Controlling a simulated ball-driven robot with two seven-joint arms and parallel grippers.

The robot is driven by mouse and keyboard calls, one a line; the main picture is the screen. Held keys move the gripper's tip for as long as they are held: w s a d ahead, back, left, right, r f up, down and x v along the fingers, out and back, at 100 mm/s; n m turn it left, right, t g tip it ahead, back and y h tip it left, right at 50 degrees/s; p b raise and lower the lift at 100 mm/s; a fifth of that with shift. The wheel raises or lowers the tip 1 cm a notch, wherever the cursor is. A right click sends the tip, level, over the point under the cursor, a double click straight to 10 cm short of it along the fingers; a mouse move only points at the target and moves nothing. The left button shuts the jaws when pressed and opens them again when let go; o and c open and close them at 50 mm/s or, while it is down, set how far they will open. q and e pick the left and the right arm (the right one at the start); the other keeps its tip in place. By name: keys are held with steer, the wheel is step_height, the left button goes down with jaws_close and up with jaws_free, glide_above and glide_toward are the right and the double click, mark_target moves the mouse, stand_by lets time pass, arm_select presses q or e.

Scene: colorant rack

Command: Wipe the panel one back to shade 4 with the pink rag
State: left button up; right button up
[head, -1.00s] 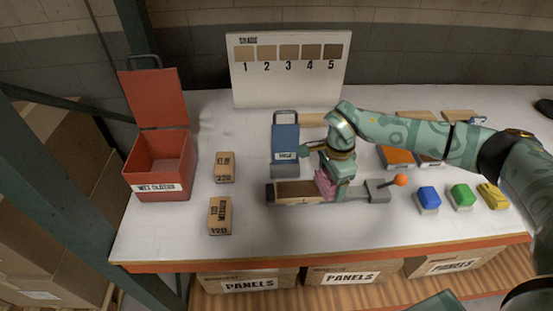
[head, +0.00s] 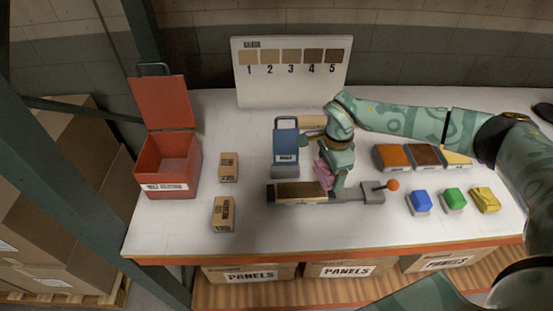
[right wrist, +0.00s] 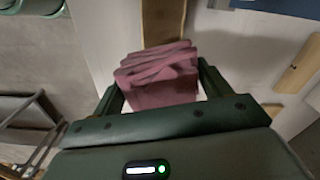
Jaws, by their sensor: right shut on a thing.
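A brown wood panel (head: 300,190) lies in the grey holder (head: 372,193) on the white bench; its exact shade is hard to judge. My right gripper (head: 331,172) is shut on the folded pink rag (head: 323,175), over the panel's right end. In the right wrist view, the rag (right wrist: 160,80) sits between the fingers, with a strip of brown wood (right wrist: 163,20) beyond it. The rag looks slightly above the panel; contact is not clear. The shade board (head: 293,85) shows samples 1 to 5, light to dark. My left gripper is not in view.
An open red bin (head: 168,189) stands at the left, with two small tan blocks (head: 228,167) beside it. A blue can (head: 286,146) stands behind the panel. Stain trays (head: 423,157) and blue, green and yellow rags (head: 454,198) are at the right. The front strip is clear.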

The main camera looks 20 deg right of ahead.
steer(key=shift+w+r+p, duration=0.2)
steer(key=shift+r+p, duration=0.4)
steer(key=shift+r, duration=0.6)
steer(key=shift+s+r+p, duration=0.1)
steer(key=shift+p, duration=0.2)
